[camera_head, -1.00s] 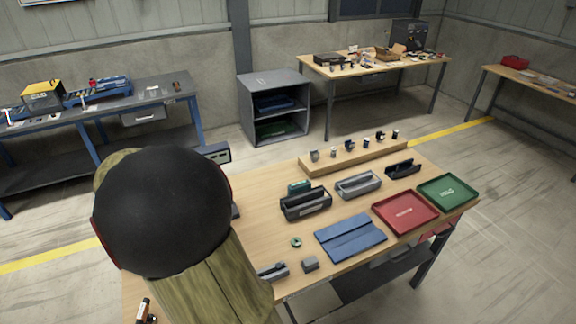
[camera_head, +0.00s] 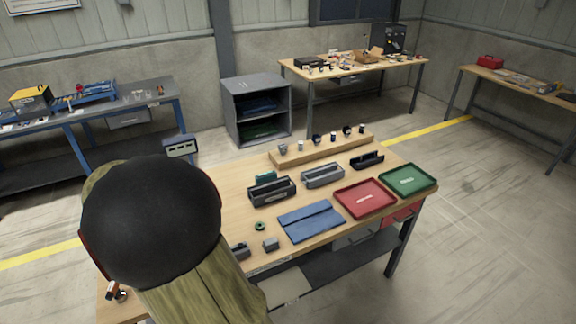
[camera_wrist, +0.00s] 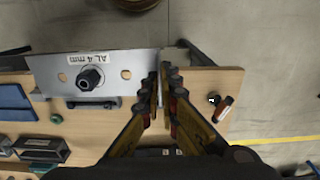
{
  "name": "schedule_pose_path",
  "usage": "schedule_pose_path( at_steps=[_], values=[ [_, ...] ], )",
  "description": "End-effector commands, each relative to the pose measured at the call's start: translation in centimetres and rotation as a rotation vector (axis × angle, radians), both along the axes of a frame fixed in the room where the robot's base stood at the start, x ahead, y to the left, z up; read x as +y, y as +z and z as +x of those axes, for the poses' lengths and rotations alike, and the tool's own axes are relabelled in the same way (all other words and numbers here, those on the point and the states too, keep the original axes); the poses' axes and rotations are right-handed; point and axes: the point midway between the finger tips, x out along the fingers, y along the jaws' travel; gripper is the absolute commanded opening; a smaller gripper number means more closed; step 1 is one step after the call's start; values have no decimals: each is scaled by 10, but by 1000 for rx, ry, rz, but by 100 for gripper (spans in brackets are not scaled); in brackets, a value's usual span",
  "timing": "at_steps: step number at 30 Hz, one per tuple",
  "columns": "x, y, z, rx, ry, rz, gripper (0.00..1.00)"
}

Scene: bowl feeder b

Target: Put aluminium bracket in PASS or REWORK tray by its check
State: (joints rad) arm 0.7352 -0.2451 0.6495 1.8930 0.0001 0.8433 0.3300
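In the wrist view the aluminium bracket (camera_wrist: 132,62) is a flat grey plate with a white label reading "AL 4 mm", a dark bolt or nut at its middle and a hole on each side. My gripper (camera_wrist: 164,80) has its two fingers closed around the bracket's right edge, and the bracket hangs above the table. In the head view my own arm hides the gripper and bracket. The green tray (camera_head: 427,184) and the red tray (camera_head: 345,204) lie side by side at the table's right end, each with a small white label too small to read. Both look empty.
A blue folded mat (camera_head: 310,222) lies left of the red tray. Dark and grey open bins (camera_head: 271,190) stand behind it, before a wooden ledge (camera_head: 325,150) with several small parts. A green ring (camera_head: 260,226) and small grey blocks (camera_head: 271,244) lie at the front left.

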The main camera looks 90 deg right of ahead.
Motion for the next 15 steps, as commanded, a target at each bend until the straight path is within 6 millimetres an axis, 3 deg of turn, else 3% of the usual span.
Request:
schedule_pose_path(
  at_steps=[15],
  values=[
    [51,-50,30,3,195,1,0]
  ],
)
